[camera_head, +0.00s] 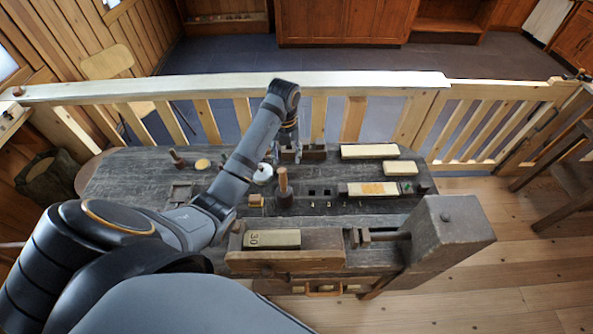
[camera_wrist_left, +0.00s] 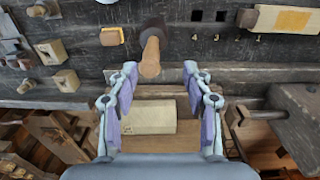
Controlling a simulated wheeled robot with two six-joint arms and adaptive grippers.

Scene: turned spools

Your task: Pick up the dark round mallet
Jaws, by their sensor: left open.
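The dark round mallet (camera_head: 285,199) stands on the dark workbench, its brown handle pointing up. In the left wrist view the mallet's dark head (camera_wrist_left: 152,25) lies beyond the fingertips, and its handle points toward the camera. My left gripper (camera_head: 290,150) reaches over the bench from the left and looks open and empty. In the wrist view its two fingers (camera_wrist_left: 160,70) are spread wide, with the handle's end showing near the gap between the tips. I cannot tell how far above the handle they are. My right gripper is not in view.
A pale block marked 30 (camera_head: 272,240) lies in the vise at the bench front. A small yellow-topped block (camera_head: 256,200) is left of the mallet. Pale blocks (camera_head: 369,152) lie at right. Another dark handled piece (camera_head: 177,158) stands at far left. A railing (camera_head: 350,85) runs behind.

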